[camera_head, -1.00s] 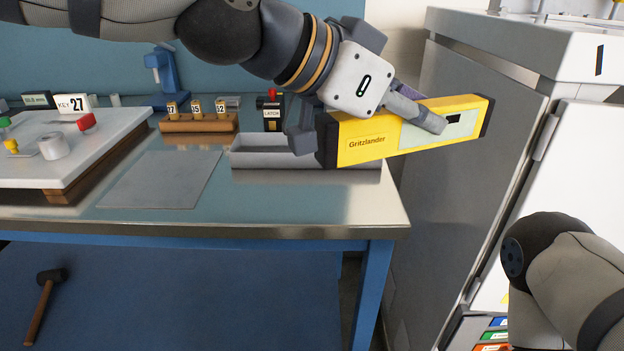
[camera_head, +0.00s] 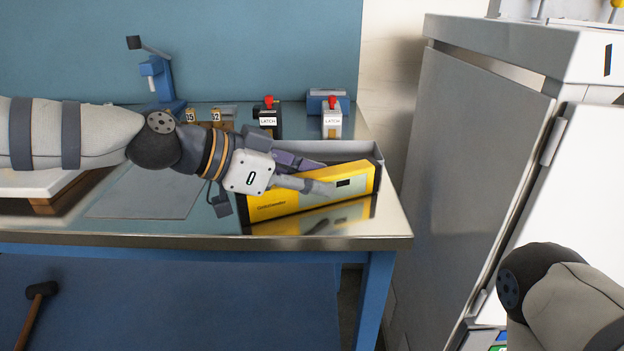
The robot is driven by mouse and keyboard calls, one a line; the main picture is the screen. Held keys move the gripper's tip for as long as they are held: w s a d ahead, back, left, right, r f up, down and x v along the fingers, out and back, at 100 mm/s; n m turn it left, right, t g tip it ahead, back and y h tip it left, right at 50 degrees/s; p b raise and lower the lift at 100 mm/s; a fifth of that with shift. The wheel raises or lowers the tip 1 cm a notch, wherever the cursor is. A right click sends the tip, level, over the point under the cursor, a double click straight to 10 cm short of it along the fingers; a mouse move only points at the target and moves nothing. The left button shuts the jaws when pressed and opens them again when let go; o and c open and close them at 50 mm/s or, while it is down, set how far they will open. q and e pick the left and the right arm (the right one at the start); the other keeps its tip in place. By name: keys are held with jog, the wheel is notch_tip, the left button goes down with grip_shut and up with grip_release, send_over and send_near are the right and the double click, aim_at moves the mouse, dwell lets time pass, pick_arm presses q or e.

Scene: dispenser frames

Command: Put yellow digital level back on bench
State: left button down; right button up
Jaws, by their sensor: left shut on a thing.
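The yellow digital level (camera_head: 290,203) is long and boxy, with a pale panel and a small dark display. It is low over the front right of the steel-topped bench (camera_head: 222,226), its right end angled away to the back. Its reflection shows close beneath it; I cannot tell if it touches the top. My left gripper (camera_head: 314,175) is shut on the level from above and behind, one finger across its front face. The other finger is partly hidden behind it. My right gripper is out of view; only part of my right arm shows at lower right.
A grey open tray (camera_head: 368,150) stands right behind the level. A grey mat (camera_head: 145,195) lies left. A tall grey cabinet (camera_head: 470,150) stands right of the bench.

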pick_arm(q)
jog(key=c, duration=1.8)
grip_release()
jog(key=shift+f, duration=0.2)
jog(key=o, duration=0.5)
jog(key=shift+r, duration=0.1)
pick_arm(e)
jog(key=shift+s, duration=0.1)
pick_arm(q)
jog(key=shift+r, duration=0.15)
jog(key=p+v, duration=0.1)
jog(key=v, duration=1.1)
jog(key=shift+s, duration=0.1)
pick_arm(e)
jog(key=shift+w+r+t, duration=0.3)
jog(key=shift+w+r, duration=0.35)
